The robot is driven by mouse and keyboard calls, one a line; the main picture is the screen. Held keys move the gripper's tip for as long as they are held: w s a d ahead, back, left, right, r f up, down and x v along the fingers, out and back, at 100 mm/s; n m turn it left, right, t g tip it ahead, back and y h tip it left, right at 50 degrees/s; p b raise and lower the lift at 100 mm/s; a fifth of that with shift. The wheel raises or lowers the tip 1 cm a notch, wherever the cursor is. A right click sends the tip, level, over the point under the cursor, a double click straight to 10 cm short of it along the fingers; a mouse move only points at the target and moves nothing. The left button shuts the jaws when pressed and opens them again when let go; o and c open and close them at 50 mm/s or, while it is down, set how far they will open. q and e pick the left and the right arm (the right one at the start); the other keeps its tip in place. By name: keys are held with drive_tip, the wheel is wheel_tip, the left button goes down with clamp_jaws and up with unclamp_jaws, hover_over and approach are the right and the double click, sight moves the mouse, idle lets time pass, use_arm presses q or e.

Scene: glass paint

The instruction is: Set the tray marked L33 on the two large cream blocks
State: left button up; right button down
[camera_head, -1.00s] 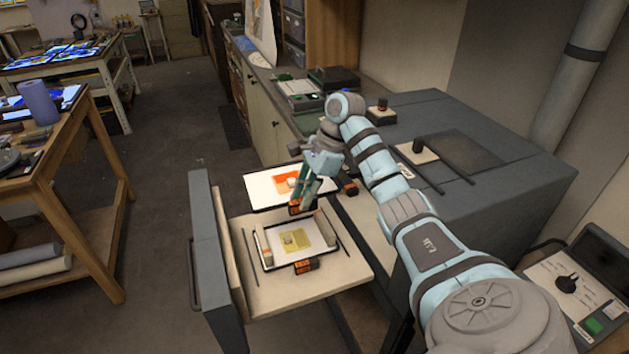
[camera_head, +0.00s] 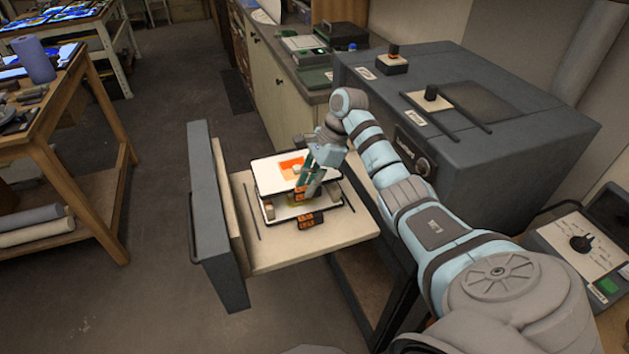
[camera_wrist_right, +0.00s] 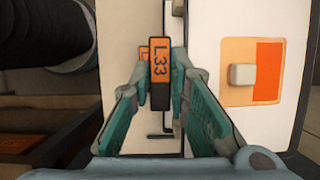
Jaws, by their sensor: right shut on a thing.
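The tray L33 (camera_head: 265,172) is white with a dark rim and carries an orange glass piece (camera_head: 289,165). It also shows in the right wrist view (camera_wrist_right: 215,20), with a small pale block (camera_wrist_right: 243,74) on the glass. My right gripper (camera_head: 302,188) is shut on the tray's dark handle with the orange L33 label (camera_wrist_right: 161,62). The tray is over a lower tray in the drawer. The two large cream blocks (camera_head: 268,209) (camera_head: 335,190) show only partly beneath its ends. I cannot tell whether it touches them. My left gripper is not in view.
The pulled-out drawer (camera_head: 300,255) has a cream floor and a tall grey front (camera_head: 215,215). The lower tray's orange-labelled handle (camera_head: 312,218) sticks out toward me. A grey kiln-like cabinet (camera_head: 480,110) stands right. The drawer floor near me is clear.

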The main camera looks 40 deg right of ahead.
wheel_tip(320, 180, down, 2)
drive_tip(key=shift+f+b, duration=0.1)
drive_tip(key=shift+b, duration=0.25)
drive_tip(key=shift+r, duration=0.2)
drive_tip(key=shift+f+b, duration=0.3)
drive_tip(key=shift+f, duration=0.3)
drive_tip(key=c, duration=1.5)
unclamp_jaws()
drive_tip(key=shift+c, duration=0.2)
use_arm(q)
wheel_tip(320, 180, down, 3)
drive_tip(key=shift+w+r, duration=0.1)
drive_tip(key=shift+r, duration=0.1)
use_arm(e)
drive_tip(key=shift+s+r, duration=0.1)
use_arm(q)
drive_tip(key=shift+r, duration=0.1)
